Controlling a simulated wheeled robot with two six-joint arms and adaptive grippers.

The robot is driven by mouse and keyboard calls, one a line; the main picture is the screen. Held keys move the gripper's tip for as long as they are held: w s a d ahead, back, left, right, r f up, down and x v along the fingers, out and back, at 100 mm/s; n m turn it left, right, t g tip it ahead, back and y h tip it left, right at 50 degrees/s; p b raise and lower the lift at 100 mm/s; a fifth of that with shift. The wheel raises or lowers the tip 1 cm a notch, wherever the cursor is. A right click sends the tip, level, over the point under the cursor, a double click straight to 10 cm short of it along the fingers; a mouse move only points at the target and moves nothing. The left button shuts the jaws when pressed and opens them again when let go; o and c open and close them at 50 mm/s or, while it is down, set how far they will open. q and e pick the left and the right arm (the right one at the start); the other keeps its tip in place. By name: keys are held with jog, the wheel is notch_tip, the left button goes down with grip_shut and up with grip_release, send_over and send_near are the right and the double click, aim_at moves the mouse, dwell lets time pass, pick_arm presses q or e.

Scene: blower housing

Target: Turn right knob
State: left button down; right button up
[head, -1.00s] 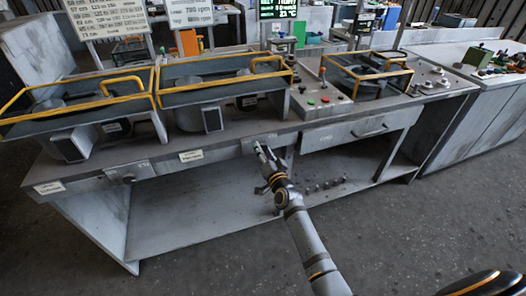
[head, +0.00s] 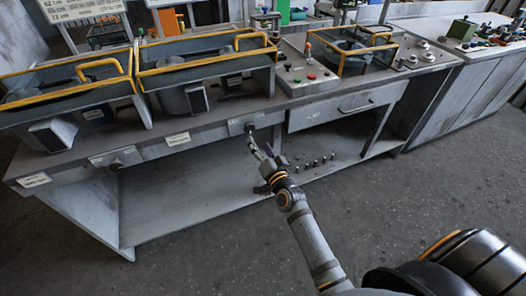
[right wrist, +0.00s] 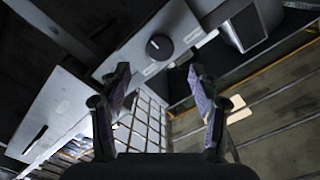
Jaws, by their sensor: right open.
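The right knob (head: 250,127) is a small dark round knob on a light plate on the front edge of the bench. In the right wrist view the knob (right wrist: 159,46) shows as a black disc with a pale mark, beyond and roughly centred between the fingertips. My right gripper (head: 259,147) is just below and in front of the knob in the head view. Its fingers are spread open in the right wrist view (right wrist: 158,76), with nothing between them, and appear apart from the knob. My left gripper is not in view.
Another dark knob (head: 115,165) sits further left on the bench front. A drawer (head: 345,108) is right of the right knob. Yellow-railed blower housings (head: 205,62) stand on top. Several small pegs (head: 318,162) stand on the lower shelf (head: 190,195).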

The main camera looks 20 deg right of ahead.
jog(key=shift+s, duration=1.85)
jog(key=shift+d, duration=0.1)
jog(key=s+d+f+n+g+p, duration=0.1)
jog(key=s+f+n+g, duration=0.3)
jog(key=f, duration=0.6)
jog(key=s+f+m+g+p, duration=0.15)
jog(key=s+f, duration=0.35)
jog(key=f, duration=0.5)
jog(key=s+d+f+n+g+p, duration=0.1)
jog(key=s+f+n+g+p, duration=0.3)
jog(key=f, duration=0.6)
jog(key=s+d+f+g, duration=0.2)
jog(key=s+f, duration=0.2)
jog(key=s, duration=0.6)
jog(key=s+d+f+n+g+h, duration=0.1)
jog(key=s+f, duration=0.4)
jog(key=s, duration=0.6)
jog(key=s+d+f+n+g+p, duration=0.1)
jog(key=s+d+f+g, duration=0.2)
jog(key=s, duration=0.7)
notch_tip(320, 180, down, 2)
jog(key=shift+s+g, duration=0.35)
jog(key=shift+g, duration=0.3)
jog(key=shift+a, duration=0.1)
